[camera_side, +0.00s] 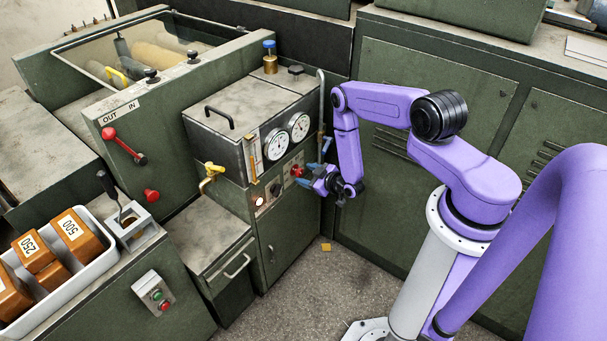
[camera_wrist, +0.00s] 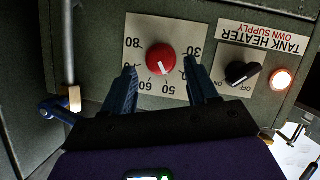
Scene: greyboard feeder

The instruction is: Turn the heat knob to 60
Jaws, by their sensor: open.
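The red heat knob (camera_wrist: 160,57) sits on a pale dial plate (camera_wrist: 142,25), which appears upside down in the wrist view. Its white pointer mark lies closest to the 50. The 60 stands just left of the 50, and the 80 and 30 also show. My right finger partly covers the scale around 40. My gripper (camera_wrist: 160,68) is open, with one blue finger on each side of the knob and gaps between. In the side view my gripper (camera_side: 308,178) is at the cabinet front, close to the red knob (camera_side: 296,171).
A black tank heater switch (camera_wrist: 242,73) and a lit lamp (camera_wrist: 282,79) are beside the dial. In the side view, two gauges (camera_side: 288,136) are above it. A vertical pipe with a blue-handled valve (camera_wrist: 58,105) stands close to the dial's other side.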

